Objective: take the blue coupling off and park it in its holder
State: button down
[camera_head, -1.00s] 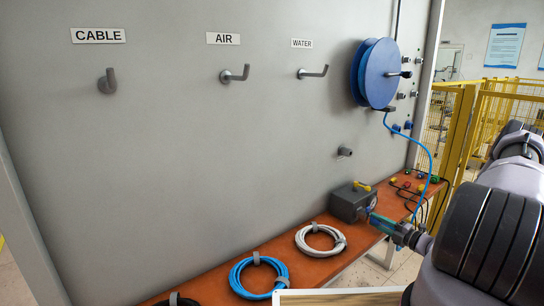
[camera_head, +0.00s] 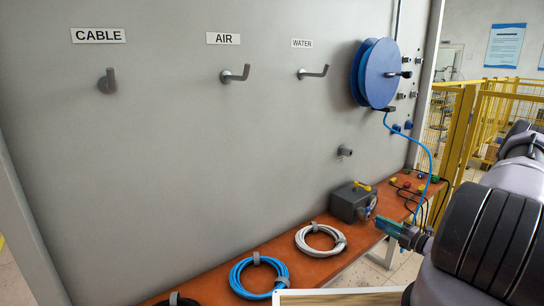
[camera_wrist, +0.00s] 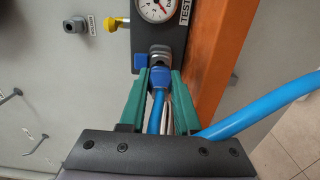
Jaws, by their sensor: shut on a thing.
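The blue coupling (camera_wrist: 157,77) is between the green fingers of my gripper (camera_wrist: 158,88) in the wrist view, with its blue hose running back between them. My gripper (camera_head: 381,226) is shut on it. A metal fitting (camera_wrist: 159,51) on the dark test box lies just ahead of the coupling; I cannot tell in the wrist view if they touch. In the head view my fingertips are a little apart from the grey box (camera_head: 349,204). The holder, a dark stub (camera_wrist: 72,25) beside a label, is on the wall; it shows in the head view (camera_head: 345,152).
A yellow-handled valve (camera_wrist: 113,23) and a gauge (camera_wrist: 155,8) are on the box. Coiled hoses (camera_head: 258,283) lie on the orange bench (camera_head: 213,292). The blue hose (camera_head: 429,160) hangs from the reel (camera_head: 378,74). The wall between hooks and bench is mostly clear.

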aim_at(387, 226)
jog(key=shift+v, duration=1.85)
